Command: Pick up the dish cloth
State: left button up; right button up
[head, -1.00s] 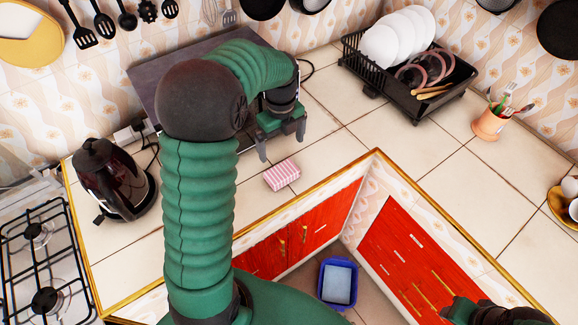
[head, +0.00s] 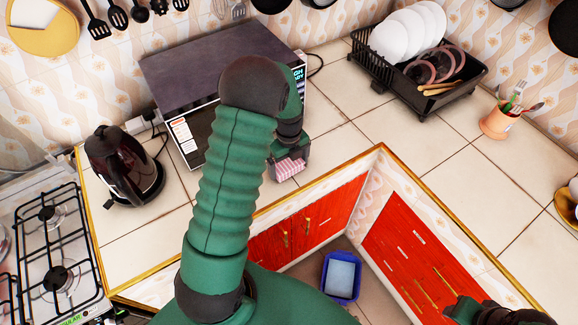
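The dish cloth (head: 288,170) is a small folded pink-and-white striped block on the tiled counter, near the counter's inner front edge. My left gripper (head: 288,164) is over it, pointing down, with its dark fingers at the cloth's sides. The gripper hides the cloth's upper part. I cannot tell whether the fingers are pressed on the cloth or stand apart from it. The cloth appears to be at counter level. Part of my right arm's end (head: 464,309) shows at the bottom right; its fingers cannot be made out.
A microwave (head: 200,65) stands behind my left arm, with a black kettle (head: 122,165) and gas stove (head: 48,245) at left. A dish rack (head: 430,92) and utensil cup (head: 497,124) stand at right. A blue bin (head: 341,276) is on the floor. Counter right of the cloth is clear.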

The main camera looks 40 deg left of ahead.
aim_at(286, 162)
pick_arm(q)
jog(key=shift+a, duration=0.1)
jog(key=shift+c, duration=1.1)
jog(key=shift+s+a+f, duration=0.2)
jog(key=shift+s+a, duration=0.05)
jog(key=shift+a, duration=0.4)
jog(key=c, duration=0.7)
jog(key=shift+d, duration=0.2)
jog(key=shift+w+r, duration=0.15)
jog(key=shift+r, duration=0.45)
notch_tip(286, 162, up, 2)
jog(key=shift+a+r+b, duration=0.1)
jog(key=shift+b, duration=0.2)
jog(key=s+d, duration=0.3)
jog(key=s, duration=0.1)
jog(key=s+d+r+b, duration=0.1)
jog(key=s+d, duration=0.2)
jog(key=d, duration=0.1)
jog(key=s+d, duration=0.4)
jog(key=shift+s+d+r+b, duration=0.1)
jog(key=shift+s+r+b, duration=0.2)
jog(key=shift+r+b, duration=0.1)
pick_arm(e)
jog(key=shift+s+a+f, duration=0.1)
jog(key=shift+a+f, duration=0.2)
jog(key=shift+f, duration=0.25)
jog(key=shift+a+f, duration=0.3)
jog(key=shift+f, duration=0.25)
